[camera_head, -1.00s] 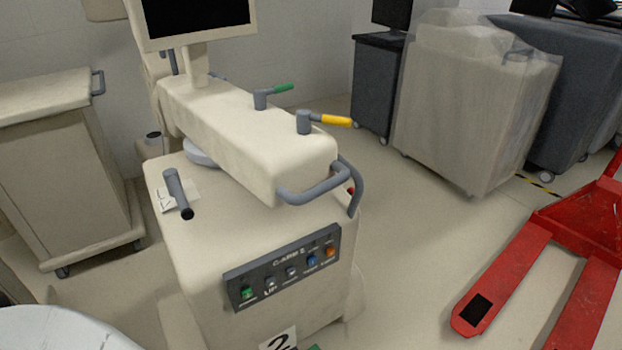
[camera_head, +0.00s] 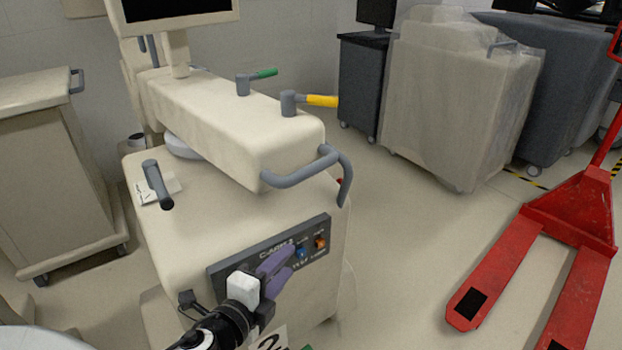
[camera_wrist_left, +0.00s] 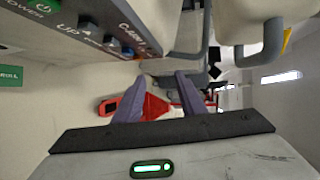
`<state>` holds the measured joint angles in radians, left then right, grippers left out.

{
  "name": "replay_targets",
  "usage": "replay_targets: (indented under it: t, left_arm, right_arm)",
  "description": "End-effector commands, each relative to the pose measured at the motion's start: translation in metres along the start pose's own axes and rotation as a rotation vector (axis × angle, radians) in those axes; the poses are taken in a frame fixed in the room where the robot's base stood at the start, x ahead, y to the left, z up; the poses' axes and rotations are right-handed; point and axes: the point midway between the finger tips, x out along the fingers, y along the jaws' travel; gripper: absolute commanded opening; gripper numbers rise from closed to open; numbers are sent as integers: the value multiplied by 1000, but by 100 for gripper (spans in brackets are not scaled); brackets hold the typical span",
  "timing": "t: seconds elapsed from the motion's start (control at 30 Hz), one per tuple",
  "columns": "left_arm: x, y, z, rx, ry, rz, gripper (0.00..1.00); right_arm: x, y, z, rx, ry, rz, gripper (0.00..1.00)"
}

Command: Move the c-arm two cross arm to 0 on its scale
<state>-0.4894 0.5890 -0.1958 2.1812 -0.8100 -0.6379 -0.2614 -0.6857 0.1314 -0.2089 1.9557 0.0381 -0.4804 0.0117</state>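The C-arm 2 cart (camera_head: 190,235) is a beige box with a dark button panel (camera_head: 222,275) on its front. Its cross arm (camera_head: 220,120) is the long beige beam on top. The beam carries a green-tipped lever (camera_head: 255,80), a yellow-tipped lever (camera_head: 308,101) and a grey bar handle (camera_head: 300,172) at its near end. The scale cannot be made out. My left gripper (camera_head: 288,262), with purple fingers, is in front of the panel, below the bar handle, and hides part of the buttons. In the left wrist view its fingers (camera_wrist_left: 162,80) are apart and empty. My right gripper is not in view.
A red pallet jack (camera_head: 510,255) stands on the floor at right. A plastic-covered cart (camera_head: 455,100) and dark carts stand behind. A beige cart (camera_head: 45,170) is at left. A grey handle (camera_head: 157,184) sticks up from the base's top. Floor between cart and jack is clear.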

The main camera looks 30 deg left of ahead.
Motion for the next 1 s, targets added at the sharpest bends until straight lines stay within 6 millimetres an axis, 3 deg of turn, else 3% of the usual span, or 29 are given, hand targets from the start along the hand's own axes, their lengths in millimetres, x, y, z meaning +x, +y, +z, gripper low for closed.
replay_targets:
  t: [0.2,0.4,0.67,1.0]
  left_arm:
    - [2,-79,4,335,-30,-262,37]
    - [-8,-126,-1,514,-66,-417,37]
    - [-10,-142,-3,559,-78,-461,37]
    - [11,-152,-4,558,-78,-459,37]
  right_arm:
    - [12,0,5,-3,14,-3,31]
    - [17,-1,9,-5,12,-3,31]
    - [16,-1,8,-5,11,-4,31]
    - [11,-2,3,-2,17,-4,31]
